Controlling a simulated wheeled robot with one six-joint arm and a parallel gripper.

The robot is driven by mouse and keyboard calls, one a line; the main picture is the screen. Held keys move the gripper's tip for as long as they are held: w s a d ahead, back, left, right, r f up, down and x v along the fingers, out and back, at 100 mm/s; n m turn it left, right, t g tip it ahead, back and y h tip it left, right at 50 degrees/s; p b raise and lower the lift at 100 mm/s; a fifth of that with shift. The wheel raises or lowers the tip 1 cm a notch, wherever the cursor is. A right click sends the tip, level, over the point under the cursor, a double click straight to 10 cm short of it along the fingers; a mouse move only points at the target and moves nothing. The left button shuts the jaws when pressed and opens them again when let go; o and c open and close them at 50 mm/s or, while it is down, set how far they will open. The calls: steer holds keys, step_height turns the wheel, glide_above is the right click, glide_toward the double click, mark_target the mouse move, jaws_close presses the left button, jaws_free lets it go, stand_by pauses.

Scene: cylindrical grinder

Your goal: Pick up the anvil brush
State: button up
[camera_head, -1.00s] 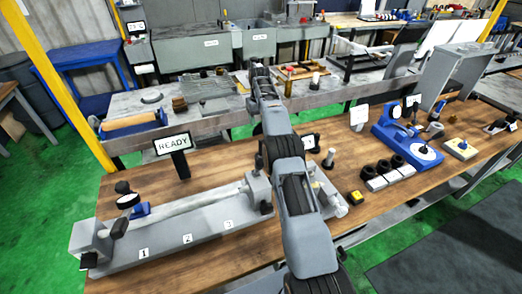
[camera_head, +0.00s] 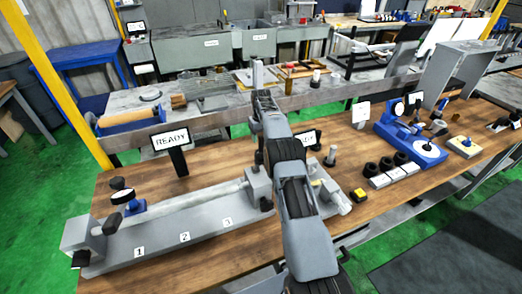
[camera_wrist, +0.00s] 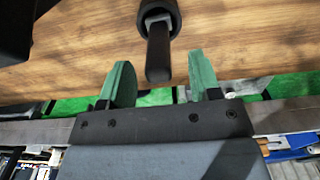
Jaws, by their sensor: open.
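In the wrist view my gripper (camera_wrist: 160,76) is open, with its two green finger pads apart. A dark handle (camera_wrist: 158,55) shows between the pads in the picture, with a gap on each side. It rises from a round black holder (camera_wrist: 173,8) on the wooden table. I take it for the anvil brush; its bristles are not visible. I cannot tell how deep it lies between the pads. In the head view my arm hides this spot and my fingertips.
The wooden table (camera_head: 230,240) carries a grey bench fixture (camera_head: 160,232), a READY sign (camera_head: 171,140), an upright grey piece (camera_head: 330,157), a yellow block (camera_head: 359,195) and a blue stand (camera_head: 410,145). A dark panel (camera_wrist: 15,25) is near the gripper. A grey bench stands behind.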

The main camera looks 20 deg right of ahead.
mark_target(262, 142)
steer(key=shift+d+f+p, duration=0.1)
steer(key=shift+f+p, duration=0.25)
steer(key=shift+f, duration=1.5)
steer(key=c, duration=1)
steer(key=shift+r, duration=0.1)
